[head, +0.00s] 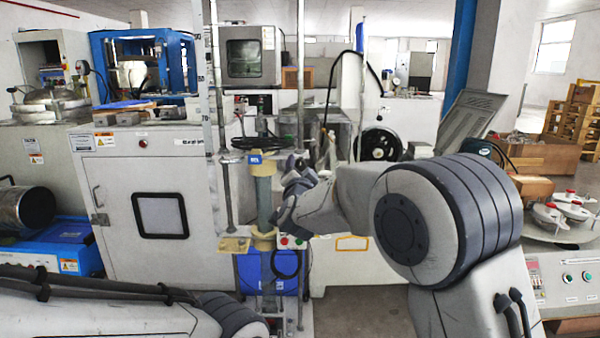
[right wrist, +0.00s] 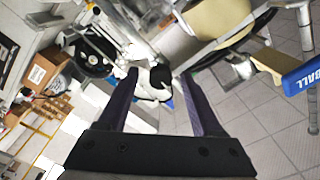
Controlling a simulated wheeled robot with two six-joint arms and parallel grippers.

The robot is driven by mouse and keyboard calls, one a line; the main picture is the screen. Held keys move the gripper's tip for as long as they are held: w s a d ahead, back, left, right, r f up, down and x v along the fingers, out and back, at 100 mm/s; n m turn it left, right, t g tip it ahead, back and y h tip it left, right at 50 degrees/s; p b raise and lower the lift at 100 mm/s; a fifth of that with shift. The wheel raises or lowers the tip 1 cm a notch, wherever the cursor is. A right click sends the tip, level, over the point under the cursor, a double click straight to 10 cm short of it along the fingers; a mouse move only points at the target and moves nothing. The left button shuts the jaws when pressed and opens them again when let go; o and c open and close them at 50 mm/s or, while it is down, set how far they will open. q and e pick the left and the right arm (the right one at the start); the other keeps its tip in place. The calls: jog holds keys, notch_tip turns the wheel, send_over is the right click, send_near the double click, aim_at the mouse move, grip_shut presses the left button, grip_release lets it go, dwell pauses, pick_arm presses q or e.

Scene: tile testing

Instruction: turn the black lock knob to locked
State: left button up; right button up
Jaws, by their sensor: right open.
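My right gripper (head: 281,208) is beside the testing stand's yellow-and-grey column (head: 263,200) in the head view. In the right wrist view my right gripper (right wrist: 158,78) is open, its two dark fingers apart. A black rounded part (right wrist: 160,77), which may be the lock knob, shows between the fingertips, beside a white part. I cannot tell its depth, whether a finger touches it, or which way it is turned. In the head view I cannot make out the knob; my right arm covers part of that area. Only part of my left arm shows at the lower left.
A black handwheel (head: 258,143) tops the stand, and a small box with red and green buttons (head: 291,242) is low on it. A large grey cabinet (head: 160,215) stands to the left. A blue bar (right wrist: 302,80) and beige part (right wrist: 215,22) are close by in the wrist view.

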jog(key=s+p, duration=0.3)
jog(key=s, duration=0.7)
jog(key=shift+s+f, duration=0.25)
